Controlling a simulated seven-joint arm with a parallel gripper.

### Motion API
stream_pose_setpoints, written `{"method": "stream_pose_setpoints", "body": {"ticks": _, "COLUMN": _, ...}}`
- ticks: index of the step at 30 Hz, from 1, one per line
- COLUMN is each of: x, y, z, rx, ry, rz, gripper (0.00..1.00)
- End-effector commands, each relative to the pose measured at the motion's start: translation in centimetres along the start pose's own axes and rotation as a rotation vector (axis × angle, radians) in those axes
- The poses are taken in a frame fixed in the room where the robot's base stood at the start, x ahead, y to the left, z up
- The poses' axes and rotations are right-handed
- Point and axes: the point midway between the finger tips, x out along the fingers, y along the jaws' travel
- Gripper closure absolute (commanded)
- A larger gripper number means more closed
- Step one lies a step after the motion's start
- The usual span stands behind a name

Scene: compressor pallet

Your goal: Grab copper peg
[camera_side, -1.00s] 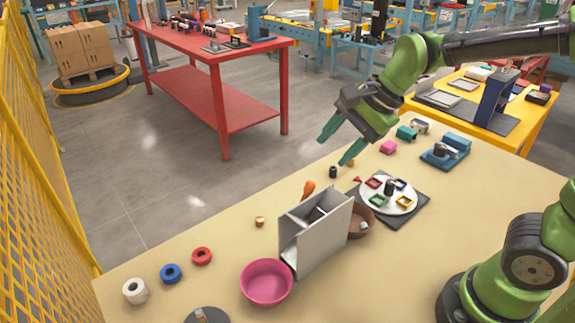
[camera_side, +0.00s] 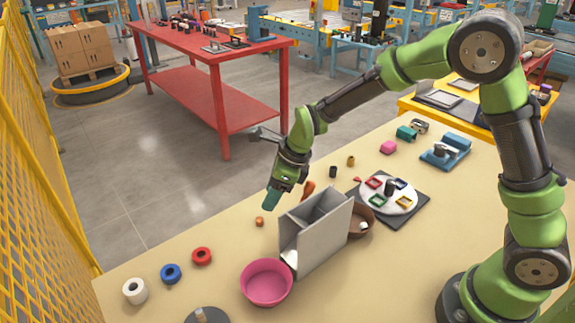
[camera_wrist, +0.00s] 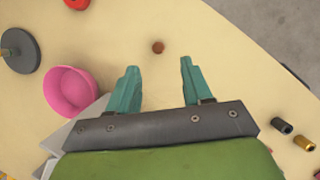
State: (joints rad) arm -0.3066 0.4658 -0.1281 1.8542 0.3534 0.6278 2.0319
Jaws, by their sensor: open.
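The copper peg (camera_side: 259,221) is a small, short copper-brown cylinder standing alone on the beige table, left of the grey box. In the wrist view the copper peg (camera_wrist: 158,47) appears round, seen from above, just beyond the fingertips and in line with the gap between them. My gripper (camera_side: 272,200) hangs above and slightly right of the peg, its teal fingers pointing down. In the wrist view my gripper (camera_wrist: 159,66) is open, with nothing between its two fingers.
A grey divided box (camera_side: 318,238) stands close to the right. A pink bowl (camera_side: 266,283) sits in front of it. A black peg (camera_side: 333,172) and brass peg (camera_side: 351,161) stand behind.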

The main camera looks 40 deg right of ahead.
Motion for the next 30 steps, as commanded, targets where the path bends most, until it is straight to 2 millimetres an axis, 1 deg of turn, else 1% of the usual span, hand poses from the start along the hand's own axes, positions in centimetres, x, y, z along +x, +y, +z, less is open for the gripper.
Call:
{"method": "stream_pose_setpoints", "body": {"ticks": 1, "x": 1.0, "y": 0.0, "z": -0.1, "rx": 0.001, "ry": 0.002, "rz": 0.001, "gripper": 0.5}}
{"method": "stream_pose_setpoints", "body": {"ticks": 3, "x": 1.8, "y": 0.0, "z": 0.0, "rx": -0.001, "ry": 0.002, "rz": 0.001, "gripper": 0.5}}
{"method": "stream_pose_setpoints", "body": {"ticks": 10, "x": 3.4, "y": 0.1, "z": -0.1, "rx": 0.001, "ry": 0.0, "rz": 0.0, "gripper": 0.5}}
{"method": "stream_pose_setpoints", "body": {"ticks": 15, "x": 6.0, "y": 0.4, "z": -0.2, "rx": 0.0, "ry": 0.002, "rz": 0.002, "gripper": 0.5}}
{"method": "stream_pose_setpoints", "body": {"ticks": 18, "x": 7.2, "y": 0.3, "z": -0.2, "rx": 0.0, "ry": 0.0, "rz": 0.0, "gripper": 0.5}}
{"method": "stream_pose_setpoints", "body": {"ticks": 21, "x": 7.7, "y": 0.3, "z": -0.1, "rx": 0.0, "ry": 0.0, "rz": 0.0, "gripper": 0.5}}
{"method": "stream_pose_setpoints", "body": {"ticks": 27, "x": 7.8, "y": 0.3, "z": -0.1, "rx": 0.0, "ry": -0.001, "rz": 0.0, "gripper": 0.5}}
{"method": "stream_pose_setpoints", "body": {"ticks": 28, "x": 7.8, "y": 0.3, "z": -0.1, "rx": -0.001, "ry": -0.001, "rz": 0.0, "gripper": 0.52}}
{"method": "stream_pose_setpoints", "body": {"ticks": 30, "x": 7.7, "y": 0.3, "z": -0.1, "rx": -0.001, "ry": -0.001, "rz": 0.0, "gripper": 0.63}}
